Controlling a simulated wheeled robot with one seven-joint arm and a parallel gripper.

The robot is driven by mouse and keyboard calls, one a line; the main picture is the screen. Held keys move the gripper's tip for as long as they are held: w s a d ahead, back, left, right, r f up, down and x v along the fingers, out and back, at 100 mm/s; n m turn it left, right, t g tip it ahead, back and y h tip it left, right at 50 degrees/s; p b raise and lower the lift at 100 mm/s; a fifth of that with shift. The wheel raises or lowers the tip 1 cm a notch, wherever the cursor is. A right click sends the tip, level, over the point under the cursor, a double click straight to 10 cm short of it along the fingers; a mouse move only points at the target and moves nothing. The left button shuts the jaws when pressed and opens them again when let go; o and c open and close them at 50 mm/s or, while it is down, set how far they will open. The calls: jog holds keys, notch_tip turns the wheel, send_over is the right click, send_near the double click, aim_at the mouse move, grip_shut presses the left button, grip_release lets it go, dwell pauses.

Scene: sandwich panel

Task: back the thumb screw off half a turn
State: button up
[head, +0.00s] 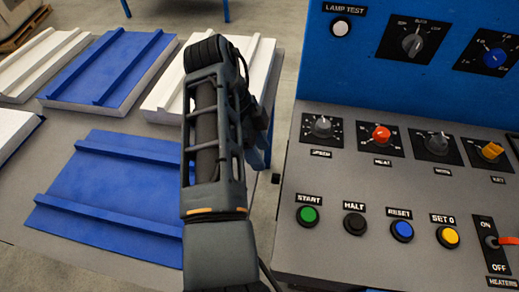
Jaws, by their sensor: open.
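I cannot make out a thumb screw in the head view. My arm rises through the middle of the picture, and its far end bends away at the top. Dark parts of my arm show behind it on the right. My gripper cannot be made out; it is out of sight behind the arm or outside the picture. The grey control panel (330,251) stands to the right of my arm. It carries a grey knob (322,126), a red knob (381,134), another grey knob (438,144) and an orange key-like knob (491,151).
Below the knobs are green START (308,214), black HALT (355,223), blue RESET (401,230) and yellow SET 0 (447,237) buttons. A heaters switch (492,241) is at right. A blue upright panel (350,80) stands behind. Blue and white ribbed panels (110,180) lie left.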

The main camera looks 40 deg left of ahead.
aim_at(277, 179)
jog(key=s+p, duration=0.1)
jog(key=p, duration=0.1)
jog(key=s+t+p, duration=0.1)
jog(key=p, duration=0.1)
jog(key=shift+d+r+t+y+p, duration=0.1)
jog(key=shift+d+t+y+p, duration=0.2)
jog(key=shift+d+y, duration=0.1)
jog(key=shift+s+d+m+t+y+p, duration=0.2)
jog(key=shift+d+m+t+y+p, duration=0.15)
jog(key=shift+p, duration=0.6)
jog(key=x, duration=0.8)
jog(key=shift+w, duration=0.2)
jog(key=shift+t, duration=0.25)
jog(key=shift+c, duration=0.4)
grip_shut()
